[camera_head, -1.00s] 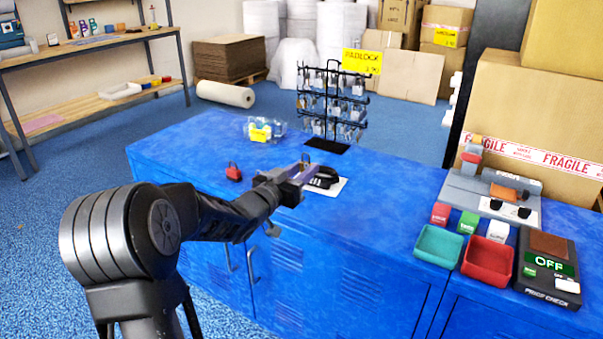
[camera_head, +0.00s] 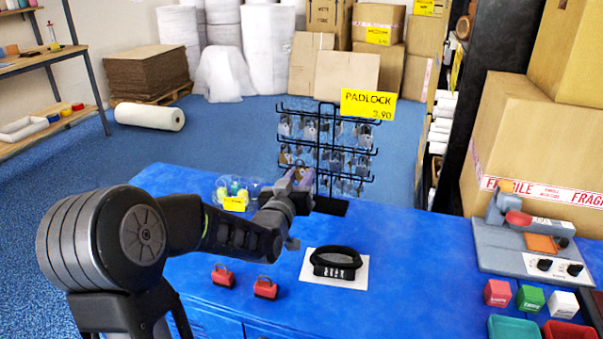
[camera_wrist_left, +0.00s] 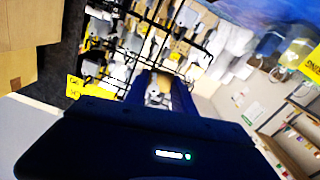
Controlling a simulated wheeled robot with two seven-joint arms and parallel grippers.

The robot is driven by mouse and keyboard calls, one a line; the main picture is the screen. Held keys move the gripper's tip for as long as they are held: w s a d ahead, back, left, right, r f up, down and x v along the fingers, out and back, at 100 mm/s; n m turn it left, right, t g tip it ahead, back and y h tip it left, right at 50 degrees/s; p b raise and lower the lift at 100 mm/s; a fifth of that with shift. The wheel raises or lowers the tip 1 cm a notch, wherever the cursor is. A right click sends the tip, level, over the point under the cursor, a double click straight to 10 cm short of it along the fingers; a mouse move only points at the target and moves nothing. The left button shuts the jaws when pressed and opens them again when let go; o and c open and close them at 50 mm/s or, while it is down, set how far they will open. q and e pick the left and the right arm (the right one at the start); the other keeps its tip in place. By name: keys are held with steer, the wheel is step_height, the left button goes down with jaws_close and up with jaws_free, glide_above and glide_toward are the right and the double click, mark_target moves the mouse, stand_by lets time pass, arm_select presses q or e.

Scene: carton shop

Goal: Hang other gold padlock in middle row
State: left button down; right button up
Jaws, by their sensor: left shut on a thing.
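The black wire display rack (camera_head: 318,150) stands at the back of the blue counter, with several padlocks hanging in rows under a yellow PADLOCK sign (camera_head: 368,105). My left gripper (camera_head: 297,180) is at the rack's lower left front and partly hides it. It is shut on a small padlock (camera_wrist_left: 155,95), seen between the fingers in the left wrist view; its colour is hard to tell there. The rack's hooks (camera_wrist_left: 150,30) show blurred and tilted just beyond the fingers. I cannot tell whether the held padlock touches a hook. My right gripper is not in view.
Two red padlocks (camera_head: 265,288) stand on the counter (camera_head: 420,260) at front left. A black round item (camera_head: 335,262) lies on a white sheet. A clear bowl (camera_head: 225,190) with a yellow tag is left of the gripper. Trays and a grey device (camera_head: 525,250) are at right.

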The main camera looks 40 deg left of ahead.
arm_select(q)
steer(key=shift+d+r, duration=0.15)
steer(key=shift+w, duration=0.1)
steer(key=shift+f+x, duration=0.25)
steer(key=shift+x, duration=1.25)
steer(key=shift+f+x, duration=0.25)
steer(key=shift+x, duration=1.2)
steer(key=shift+f+x, duration=0.25)
steer(key=shift+x, duration=1.25)
